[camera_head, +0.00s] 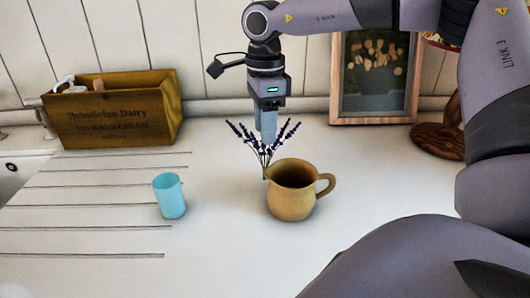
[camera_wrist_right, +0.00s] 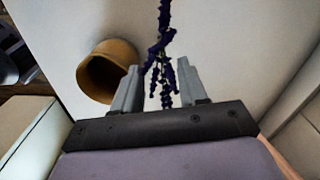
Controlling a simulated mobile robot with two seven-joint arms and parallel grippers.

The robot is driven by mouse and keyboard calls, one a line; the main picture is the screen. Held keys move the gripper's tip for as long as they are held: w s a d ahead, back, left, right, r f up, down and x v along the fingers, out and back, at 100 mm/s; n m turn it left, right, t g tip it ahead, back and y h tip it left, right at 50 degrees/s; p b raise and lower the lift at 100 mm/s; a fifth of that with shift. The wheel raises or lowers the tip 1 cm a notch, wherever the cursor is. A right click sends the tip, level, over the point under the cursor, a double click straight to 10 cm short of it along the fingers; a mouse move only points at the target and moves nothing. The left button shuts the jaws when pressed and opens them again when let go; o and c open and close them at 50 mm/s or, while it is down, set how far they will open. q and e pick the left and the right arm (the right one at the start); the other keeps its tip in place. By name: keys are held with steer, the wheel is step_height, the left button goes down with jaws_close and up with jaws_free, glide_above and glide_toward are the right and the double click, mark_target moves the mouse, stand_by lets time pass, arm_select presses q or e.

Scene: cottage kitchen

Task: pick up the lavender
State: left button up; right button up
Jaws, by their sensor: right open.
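The lavender (camera_head: 249,137) is a small bunch of purple sprigs on thin stems, behind and left of the tan mug (camera_head: 290,203) in the head view. My right gripper (camera_head: 269,136) points down from above, its fingers overlapping the sprigs. In the right wrist view, the lavender (camera_wrist_right: 163,47) shows between the two separated fingers of the right gripper (camera_wrist_right: 157,78). The mug (camera_wrist_right: 90,78) is to the left there, apart from the flower heads. The lower stem ends are hidden. My left gripper is not in view.
A light blue cup (camera_head: 169,197) stands left of the mug. A wooden crate (camera_head: 115,118) is at the back left, and a framed picture (camera_head: 375,118) leans at the back wall. The front middle of the white counter (camera_head: 220,250) is clear.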

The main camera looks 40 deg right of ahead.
mark_target(265, 155)
step_height(265, 155, down, 3)
steer(key=shift+d+f, duration=0.1)
steer(key=shift+f, duration=0.1)
jaws_close()
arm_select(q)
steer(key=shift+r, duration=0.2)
arm_select(e)
steer(key=shift+r, duration=0.1)
